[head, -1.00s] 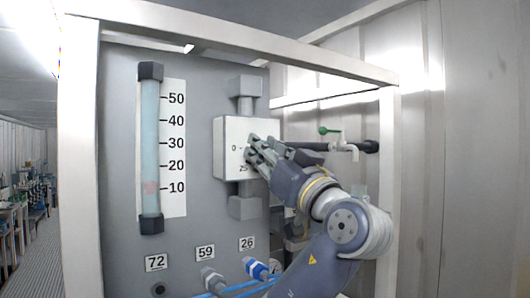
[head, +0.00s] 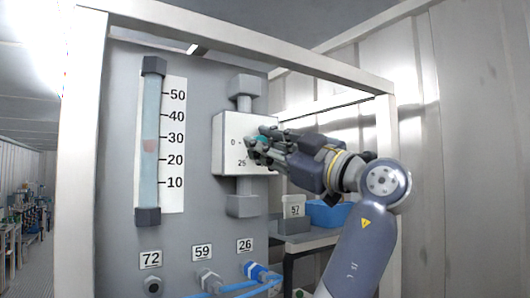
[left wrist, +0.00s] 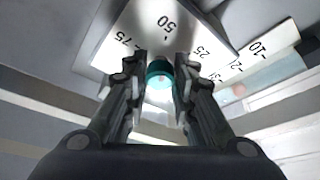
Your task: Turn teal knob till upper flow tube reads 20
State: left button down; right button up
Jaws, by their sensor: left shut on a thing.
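The teal knob (head: 263,131) sits on the white dial box (head: 229,128) and is mostly hidden by my left gripper (head: 259,148). In the left wrist view the knob (left wrist: 160,70) lies between the two fingers, which are shut on it; dial marks 25, 50 and 75 show around it. The clear flow tube (head: 151,105) stands upright beside a white scale (head: 174,145) marked 10 to 50. Its pinkish float (head: 149,146) sits between 20 and 30, nearer 30; it also shows in the left wrist view (left wrist: 239,89). My right gripper is out of view.
A white frame post (head: 387,125) stands right of the panel. Below the dial are fittings labelled 72 (head: 150,260), 59 (head: 202,252) and 26 (head: 245,245), with blue hoses. A blue bin (head: 328,213) and a box labelled 57 (head: 294,207) stand behind my arm.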

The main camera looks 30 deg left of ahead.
pick_arm(q)
jog(key=shift+w+r+n+g+h+p, duration=0.1)
jog(key=shift+n+g+h+p, duration=0.4)
jog(key=shift+n, duration=1.25)
jog(key=shift+r+n+g+h+p, duration=0.15)
jog(key=shift+n+g+p, duration=0.65)
jog(key=shift+n, duration=0.95)
jog(key=shift+f, duration=0.1)
jog(key=c, duration=1.3)
grip_release()
jog(key=d, duration=0.4)
jog(key=d+f, duration=0.1)
jog(key=d, duration=0.3)
jog(key=d+f, duration=0.1)
jog(key=d, duration=0.3)
jog(key=shift+s, duration=0.2)
